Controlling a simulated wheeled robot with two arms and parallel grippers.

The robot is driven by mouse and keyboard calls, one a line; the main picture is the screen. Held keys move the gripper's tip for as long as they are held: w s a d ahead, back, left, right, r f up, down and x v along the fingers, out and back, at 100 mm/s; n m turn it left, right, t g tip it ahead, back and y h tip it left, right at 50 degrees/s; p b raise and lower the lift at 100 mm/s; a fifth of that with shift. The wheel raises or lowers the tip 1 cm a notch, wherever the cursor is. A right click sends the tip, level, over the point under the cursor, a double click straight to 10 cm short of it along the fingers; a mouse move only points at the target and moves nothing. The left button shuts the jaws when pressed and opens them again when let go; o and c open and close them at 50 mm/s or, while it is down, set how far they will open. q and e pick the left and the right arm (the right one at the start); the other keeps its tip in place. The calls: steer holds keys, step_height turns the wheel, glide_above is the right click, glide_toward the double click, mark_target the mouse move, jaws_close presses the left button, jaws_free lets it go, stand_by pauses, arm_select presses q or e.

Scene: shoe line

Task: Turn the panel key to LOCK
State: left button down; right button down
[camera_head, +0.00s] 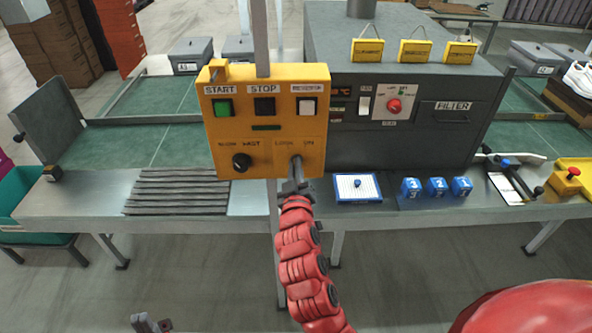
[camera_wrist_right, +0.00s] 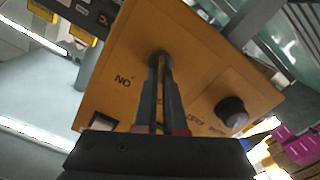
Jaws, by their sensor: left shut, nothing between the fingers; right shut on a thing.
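The yellow control panel (camera_head: 265,140) stands on a post at the table's front edge. The key (camera_head: 296,163) is at its lower right, between the words LOCK and ON. My right gripper (camera_head: 295,184) reaches up from below and is shut on the key. In the right wrist view the fingers (camera_wrist_right: 160,95) close on the key (camera_wrist_right: 159,57) at the panel face, near the ON lettering. The fingers hide most of the key, so I cannot tell its exact angle. My left gripper (camera_head: 150,325) is shut and empty at the bottom edge, far from the panel.
The panel also has START (camera_head: 222,107), STOP (camera_head: 264,106) and white (camera_head: 306,106) buttons, and a black SLOW/FAST knob (camera_head: 241,162), which shows close by in the right wrist view (camera_wrist_right: 231,111). A dark machine (camera_head: 410,135) stands behind. Blue blocks (camera_head: 437,187) lie right on the table.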

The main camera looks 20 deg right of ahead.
steer(key=shift+f+n, duration=0.1)
steer(key=shift+n, duration=0.4)
steer(key=c, duration=1)
jaws_free()
steer(key=shift+a, duration=0.1)
